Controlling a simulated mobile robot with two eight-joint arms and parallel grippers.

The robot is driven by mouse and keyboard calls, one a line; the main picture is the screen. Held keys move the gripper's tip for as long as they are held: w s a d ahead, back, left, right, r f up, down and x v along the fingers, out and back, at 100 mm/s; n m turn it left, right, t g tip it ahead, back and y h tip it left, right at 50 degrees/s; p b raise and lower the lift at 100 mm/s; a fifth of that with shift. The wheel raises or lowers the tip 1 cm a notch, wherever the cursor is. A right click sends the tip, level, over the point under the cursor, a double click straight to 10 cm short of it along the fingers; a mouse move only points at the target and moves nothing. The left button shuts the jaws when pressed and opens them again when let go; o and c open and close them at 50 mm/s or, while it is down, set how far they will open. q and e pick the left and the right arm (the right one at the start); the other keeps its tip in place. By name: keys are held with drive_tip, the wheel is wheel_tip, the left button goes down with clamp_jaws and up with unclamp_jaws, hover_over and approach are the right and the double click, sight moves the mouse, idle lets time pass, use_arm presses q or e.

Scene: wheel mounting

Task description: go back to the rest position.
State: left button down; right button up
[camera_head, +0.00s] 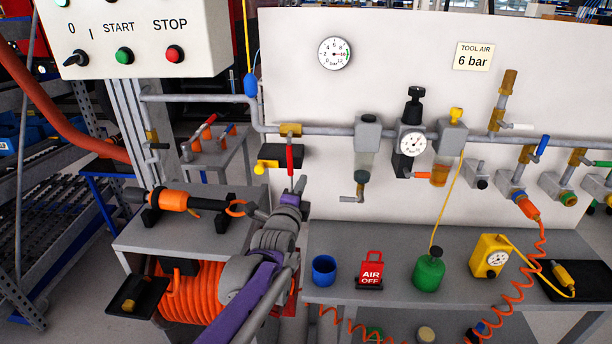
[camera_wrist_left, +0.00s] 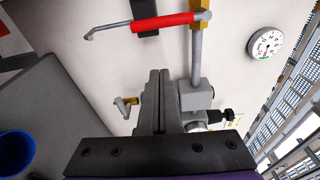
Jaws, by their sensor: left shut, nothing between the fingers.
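My left gripper (camera_head: 296,186) is in front of the white panel, just below a red valve lever (camera_head: 290,157) that hangs down from a brass valve (camera_head: 290,130) on the grey pipe. In the left wrist view my left gripper's fingers (camera_wrist_left: 159,74) are together with nothing between them. The red lever (camera_wrist_left: 162,22) crosses above the fingertips there. I see no grip on it, but I cannot tell how far off it is in depth. My purple and grey left arm reaches up from the bottom of the head view. My right gripper is not in view.
A grey bench (camera_head: 395,240) holds a blue cup (camera_head: 324,270), a red AIR OFF tag (camera_head: 370,268) and a green bottle (camera_head: 428,271). An orange hose reel (camera_head: 190,290) stands left of my arm. A START/STOP box (camera_head: 145,40) is at upper left.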

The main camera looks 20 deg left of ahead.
use_arm(q)
drive_tip(key=shift+s+d, duration=0.1)
drive_tip(key=shift+s, duration=0.5)
drive_tip(key=s+d+f+n+g+h+p, duration=0.1)
drive_tip(key=s+f+n+g, duration=0.3)
drive_tip(key=s, duration=0.7)
drive_tip(key=s+d+f+n+g+p, duration=0.4)
drive_tip(key=s+f+n, duration=0.2)
drive_tip(key=s, duration=0.6)
drive_tip(key=s+d+f+n+g+h+p, duration=0.1)
drive_tip(key=s+d+f+n+g+p, duration=0.1)
drive_tip(key=s+f+n+g, duration=0.2)
drive_tip(key=s+f+n, duration=0.1)
drive_tip(key=s+n, duration=0.2)
drive_tip(key=s, duration=0.4)
drive_tip(key=shift+s+d+f+h+p, duration=0.2)
drive_tip(key=shift+d+f+h+p, duration=0.1)
drive_tip(key=shift+d, duration=0.1)
